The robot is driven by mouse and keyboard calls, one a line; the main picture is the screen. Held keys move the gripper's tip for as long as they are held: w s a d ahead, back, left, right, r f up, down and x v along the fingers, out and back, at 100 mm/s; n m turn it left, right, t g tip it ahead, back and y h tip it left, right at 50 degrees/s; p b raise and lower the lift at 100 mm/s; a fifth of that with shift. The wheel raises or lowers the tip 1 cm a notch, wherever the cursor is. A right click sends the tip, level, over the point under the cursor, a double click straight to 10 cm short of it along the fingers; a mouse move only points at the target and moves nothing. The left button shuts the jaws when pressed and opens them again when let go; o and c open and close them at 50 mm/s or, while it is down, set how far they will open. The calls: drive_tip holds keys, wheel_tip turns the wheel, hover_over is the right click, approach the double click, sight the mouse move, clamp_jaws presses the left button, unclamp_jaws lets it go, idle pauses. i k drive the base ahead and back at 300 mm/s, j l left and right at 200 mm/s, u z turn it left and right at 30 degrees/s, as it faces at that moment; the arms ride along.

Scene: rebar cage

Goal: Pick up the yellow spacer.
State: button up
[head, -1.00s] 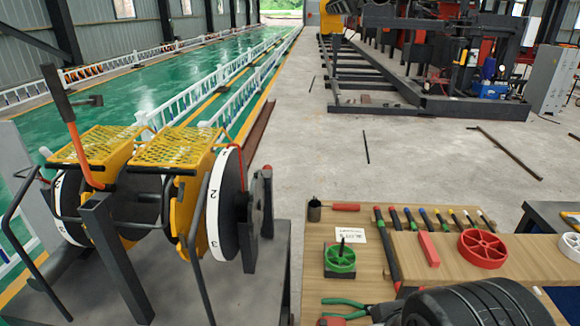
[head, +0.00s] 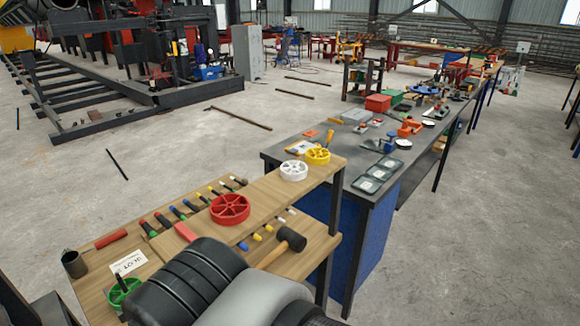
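The yellow spacer (head: 317,156) is a small spoked wheel. It lies flat on the raised wooden shelf, near the shelf's far right end, right beside a white spoked wheel (head: 293,171). A larger red spoked wheel (head: 230,209) lies on the same shelf, nearer to me. My black and grey arm fills the bottom of the head view, over the near part of the wooden bench. My gripper's fingers are not visible in this view.
A green wheel (head: 124,291) stands at the bench's left end. Several coloured-handled tools line the back edge. A mallet (head: 290,239) lies on the lower board. A dark table (head: 345,152) with trays and tools adjoins on the right. Concrete floor is open at left and right.

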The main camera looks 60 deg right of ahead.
sight(317, 157)
drive_tip(key=z, duration=2.05)
